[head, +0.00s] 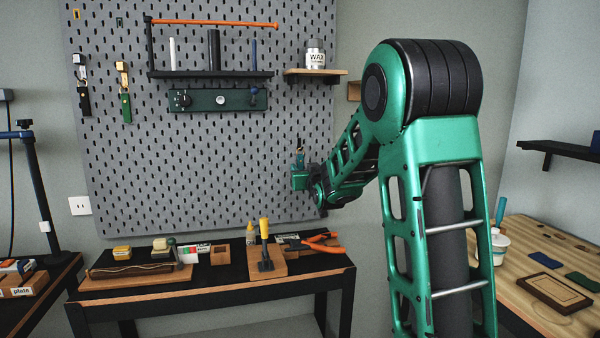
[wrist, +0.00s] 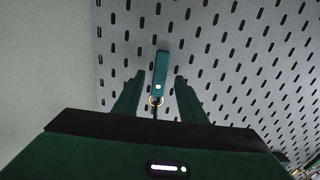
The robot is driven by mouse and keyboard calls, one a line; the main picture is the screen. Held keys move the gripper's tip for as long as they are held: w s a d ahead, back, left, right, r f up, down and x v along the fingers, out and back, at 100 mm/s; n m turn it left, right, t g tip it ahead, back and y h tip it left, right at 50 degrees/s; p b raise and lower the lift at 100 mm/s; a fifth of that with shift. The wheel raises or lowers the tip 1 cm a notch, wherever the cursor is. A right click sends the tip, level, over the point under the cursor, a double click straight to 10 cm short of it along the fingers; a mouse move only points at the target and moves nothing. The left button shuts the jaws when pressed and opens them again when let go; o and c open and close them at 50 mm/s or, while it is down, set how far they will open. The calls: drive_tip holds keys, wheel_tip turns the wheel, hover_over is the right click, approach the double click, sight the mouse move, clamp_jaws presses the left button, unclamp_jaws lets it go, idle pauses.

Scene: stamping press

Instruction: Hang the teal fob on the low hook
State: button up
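I cannot clearly make out the low hook.
A small shelf (head: 315,72) with a wax tin is above my gripper. The bench (head: 215,292) below holds tools, including orange-handled pliers (head: 318,243).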

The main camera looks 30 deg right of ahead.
drive_tip(key=v, duration=0.7)
idle(0.3)
idle(1.0)
drive_tip(key=s+f+m+g+y, duration=0.1)
drive_tip(key=s+f+g, duration=0.5)
drive_tip(key=s, duration=0.5)
drive_tip(key=s+f+m+g+y, duration=0.1)
drive_tip(key=s+f+g, duration=0.3)
drive_tip(key=s+f, duration=0.5)
drive_tip(key=s+a+f+g+y, duration=0.1)
drive_tip(key=s+a+f+g, duration=0.1)
drive_tip(key=s, duration=1)
drive_tip(key=s+a+f+m+g+y, duration=0.1)
drive_tip(key=s+a+g, duration=0.4)
drive_tip(key=s, duration=0.7)
drive_tip(key=shift+s+a+f+y, duration=0.4)
drive_tip(key=shift+f+y, duration=0.05)
drive_tip(key=shift+y, duration=0.25)
